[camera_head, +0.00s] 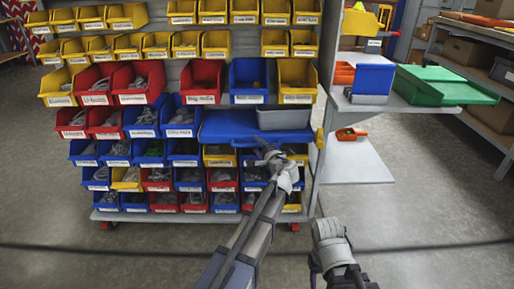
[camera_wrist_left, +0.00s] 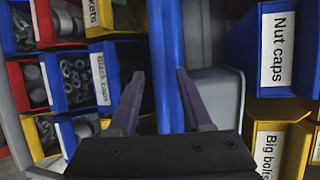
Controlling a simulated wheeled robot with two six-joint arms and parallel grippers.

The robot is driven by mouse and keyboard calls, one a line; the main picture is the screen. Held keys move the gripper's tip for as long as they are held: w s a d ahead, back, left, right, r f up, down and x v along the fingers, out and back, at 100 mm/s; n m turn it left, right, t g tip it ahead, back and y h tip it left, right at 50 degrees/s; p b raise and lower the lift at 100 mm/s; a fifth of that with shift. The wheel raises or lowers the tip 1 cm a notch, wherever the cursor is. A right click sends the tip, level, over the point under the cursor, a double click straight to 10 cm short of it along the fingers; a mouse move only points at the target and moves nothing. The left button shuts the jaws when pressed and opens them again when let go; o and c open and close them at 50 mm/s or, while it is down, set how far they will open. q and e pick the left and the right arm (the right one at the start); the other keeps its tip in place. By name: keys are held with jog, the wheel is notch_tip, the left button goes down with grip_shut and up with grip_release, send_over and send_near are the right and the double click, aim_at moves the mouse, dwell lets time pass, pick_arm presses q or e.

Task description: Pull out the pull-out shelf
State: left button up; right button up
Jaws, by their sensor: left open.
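The pull-out shelf (camera_head: 225,128) is a flat blue board set in the bin rack, with its front edge facing me. In the left wrist view it is a blue strip (camera_wrist_left: 165,45) running up the middle. My left gripper (camera_head: 266,152) is at the shelf's front edge in the head view. In the left wrist view its two fingers (camera_wrist_left: 158,88) are apart, one on each side of the blue strip. I cannot tell whether they touch it. A grey bin (camera_head: 284,118) sits on the shelf's right part. My right arm shows at the bottom, but its fingers do not.
Rows of yellow, red and blue labelled bins (camera_head: 201,82) fill the rack above and below the shelf. On the right, a side rack holds a green bin (camera_head: 440,86) over a grey lower shelf (camera_head: 352,165). The floor (camera_head: 430,215) in front is clear.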

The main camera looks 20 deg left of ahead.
pick_arm(q)
jog(key=shift+w+a, duration=0.25)
jog(key=shift+c, duration=0.2)
grip_shut()
dwell(1.1)
